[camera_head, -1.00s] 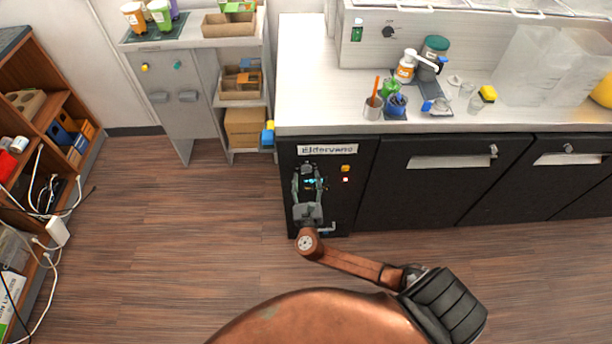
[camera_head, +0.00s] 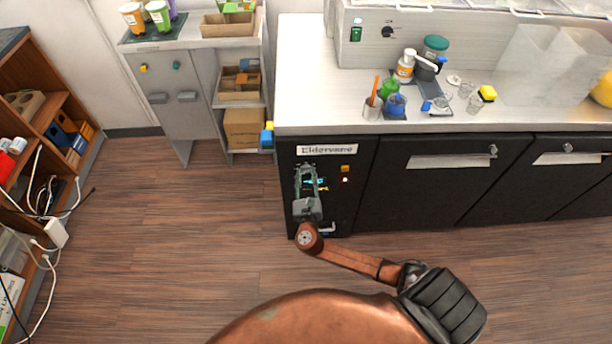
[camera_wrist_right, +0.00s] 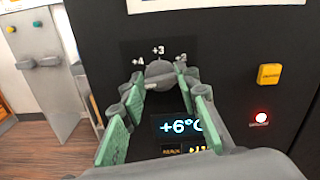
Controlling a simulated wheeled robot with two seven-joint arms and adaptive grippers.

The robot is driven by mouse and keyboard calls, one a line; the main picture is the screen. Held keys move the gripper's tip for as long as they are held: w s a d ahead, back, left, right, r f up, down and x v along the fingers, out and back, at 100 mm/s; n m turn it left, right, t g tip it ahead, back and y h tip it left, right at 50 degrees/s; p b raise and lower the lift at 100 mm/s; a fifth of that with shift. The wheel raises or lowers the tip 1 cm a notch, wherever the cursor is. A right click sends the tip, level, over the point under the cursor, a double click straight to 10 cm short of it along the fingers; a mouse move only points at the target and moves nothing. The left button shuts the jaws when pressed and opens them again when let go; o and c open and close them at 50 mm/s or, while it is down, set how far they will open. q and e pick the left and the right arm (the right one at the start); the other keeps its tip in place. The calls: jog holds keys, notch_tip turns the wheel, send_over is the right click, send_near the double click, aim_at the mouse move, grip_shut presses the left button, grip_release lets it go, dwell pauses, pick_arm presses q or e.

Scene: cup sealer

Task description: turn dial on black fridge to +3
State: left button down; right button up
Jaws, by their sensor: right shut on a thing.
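The black fridge (camera_head: 350,190) stands under the left end of the counter, with a name label on top. In the right wrist view its round grey dial (camera_wrist_right: 160,72) sits below the marks +4, +3 and +2, with +3 at the top. A display (camera_wrist_right: 180,126) under it reads +6°C. My right gripper (camera_wrist_right: 161,85) has its green-padded fingers on both sides of the dial, shut on it. The fingers hide part of the dial, and I cannot tell where it points. In the head view the right gripper (camera_head: 306,172) is against the fridge front. My left gripper is not in view.
A yellow button (camera_wrist_right: 269,74) and a lit red-white button (camera_wrist_right: 261,118) sit right of the dial. Black cabinets (camera_head: 440,180) continue to the right. A grey cabinet (camera_head: 180,115) stands to the left. The wood floor (camera_head: 180,250) in front is clear.

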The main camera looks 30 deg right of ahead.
jog(key=shift+c, duration=0.8)
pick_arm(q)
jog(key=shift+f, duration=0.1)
pick_arm(e)
jog(key=shift+f+m+b, duration=0.15)
jog(key=shift+m+b, duration=0.25)
jog(key=shift+m, duration=0.7)
pick_arm(q)
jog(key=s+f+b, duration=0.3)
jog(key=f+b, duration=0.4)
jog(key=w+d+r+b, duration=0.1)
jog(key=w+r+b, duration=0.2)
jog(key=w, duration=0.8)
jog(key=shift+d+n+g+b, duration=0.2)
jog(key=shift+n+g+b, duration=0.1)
jog(key=shift+b, duration=0.1)
pick_arm(e)
jog(key=shift+s+d+f+m, duration=0.1)
jog(key=shift+m, duration=4.35)
jog(key=shift+d+m, duration=0.1)
jog(key=shift+m, duration=4.35)
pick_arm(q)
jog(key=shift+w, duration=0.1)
